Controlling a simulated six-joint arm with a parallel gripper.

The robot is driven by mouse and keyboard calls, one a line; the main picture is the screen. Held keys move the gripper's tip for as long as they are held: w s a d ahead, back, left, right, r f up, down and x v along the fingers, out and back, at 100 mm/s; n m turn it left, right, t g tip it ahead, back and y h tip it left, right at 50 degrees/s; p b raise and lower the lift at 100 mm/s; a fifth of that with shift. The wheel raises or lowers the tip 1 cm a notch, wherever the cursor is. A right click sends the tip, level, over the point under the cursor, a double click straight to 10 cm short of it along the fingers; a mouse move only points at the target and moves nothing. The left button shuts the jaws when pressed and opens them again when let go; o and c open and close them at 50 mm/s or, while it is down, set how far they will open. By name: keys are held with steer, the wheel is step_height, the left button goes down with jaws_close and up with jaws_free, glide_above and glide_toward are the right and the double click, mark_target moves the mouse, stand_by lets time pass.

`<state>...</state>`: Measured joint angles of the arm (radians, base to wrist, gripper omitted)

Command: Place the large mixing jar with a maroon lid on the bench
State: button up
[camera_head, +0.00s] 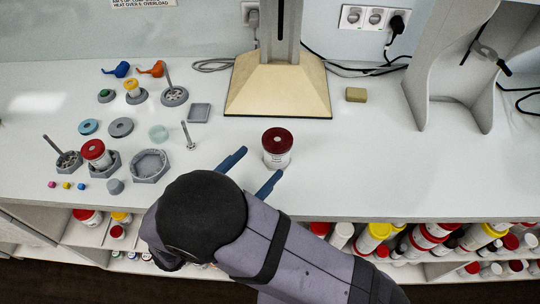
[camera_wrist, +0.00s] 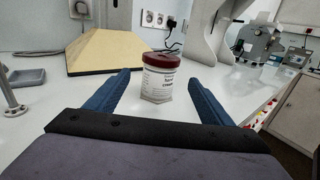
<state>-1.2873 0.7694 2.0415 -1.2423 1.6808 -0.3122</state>
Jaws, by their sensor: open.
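The large mixing jar with a maroon lid (camera_head: 277,148) stands upright on the white bench (camera_head: 340,170), right of the middle. It has a white labelled body, and it also shows in the wrist view (camera_wrist: 160,78), centred beyond the fingers. My gripper (camera_head: 252,170) is open, with its two blue fingers pointing at the jar. In the wrist view the fingers of my gripper (camera_wrist: 157,90) lie left and right of the jar's line, with a gap on both sides. I cannot tell whether the fingertips reach alongside the jar. Nothing is held.
A wooden-topped stand base (camera_head: 278,88) is behind the jar, with a small tan block (camera_head: 356,94) to its right. Grey mixing parts and a smaller red-lidded jar (camera_head: 96,153) stand at the left. A grey frame (camera_head: 455,70) stands at the right. Bench space right of the jar is clear.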

mark_target(268, 154)
steer(key=x, duration=0.5)
steer(key=shift+w+d, duration=0.1)
steer(key=shift+d, duration=0.05)
steer(key=shift+p+x, duration=1.35)
steer(key=shift+x, duration=1.5)
steer(key=shift+w+d, duration=0.4)
steer(key=shift+w, duration=0.2)
steer(key=shift+r, duration=0.1)
steer(key=c, duration=1.6)
steer(key=shift+o, duration=0.2)
